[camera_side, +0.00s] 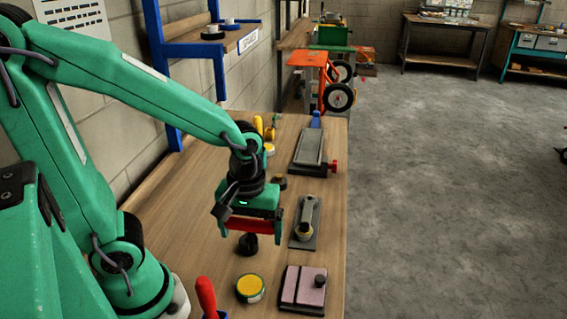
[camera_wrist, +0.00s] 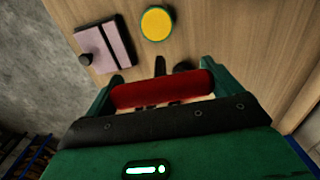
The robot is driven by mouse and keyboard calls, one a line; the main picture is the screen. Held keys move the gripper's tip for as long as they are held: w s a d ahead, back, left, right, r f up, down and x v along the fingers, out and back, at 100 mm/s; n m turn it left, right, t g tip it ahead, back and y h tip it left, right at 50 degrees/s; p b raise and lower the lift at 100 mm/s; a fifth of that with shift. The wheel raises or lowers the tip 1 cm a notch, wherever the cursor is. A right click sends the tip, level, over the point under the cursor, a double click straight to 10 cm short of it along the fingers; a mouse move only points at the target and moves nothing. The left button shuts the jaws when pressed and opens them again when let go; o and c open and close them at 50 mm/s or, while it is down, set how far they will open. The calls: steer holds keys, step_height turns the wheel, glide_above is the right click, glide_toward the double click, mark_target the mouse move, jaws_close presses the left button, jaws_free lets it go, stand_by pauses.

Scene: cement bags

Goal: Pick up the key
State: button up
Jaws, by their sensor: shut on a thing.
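My gripper (camera_side: 250,226) is above the wooden bench, its green jaws shut on a red rounded bar lying crosswise between them. The red bar, which I take to be the key (camera_wrist: 162,90), fills the gap between the green fingers in the wrist view. It also shows as a red bar in the side view (camera_side: 248,226). A dark stub shows just beyond its middle in the wrist view; I cannot tell if it is the key's shaft. A small black round piece (camera_side: 248,244) shows directly below the bar; I cannot tell whether it is joined to it.
A yellow-topped tin (camera_side: 250,288) and a pink block on a dark plate (camera_side: 303,288) stand nearer the camera. A grey plate with a metal part (camera_side: 305,224) lies to the right, a long grey fixture (camera_side: 310,150) farther back. A red handle (camera_side: 206,293) stands up at the front.

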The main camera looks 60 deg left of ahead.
steer(key=shift+s+d+r, duration=0.25)
steer(key=shift+d+r, duration=0.15)
steer(key=shift+d, duration=0.15)
steer(key=shift+s+d+r, duration=0.2)
steer(key=shift+d+r, duration=0.15)
steer(key=shift+d, duration=0.2)
steer(key=o, duration=0.6)
steer(key=c, duration=0.7)
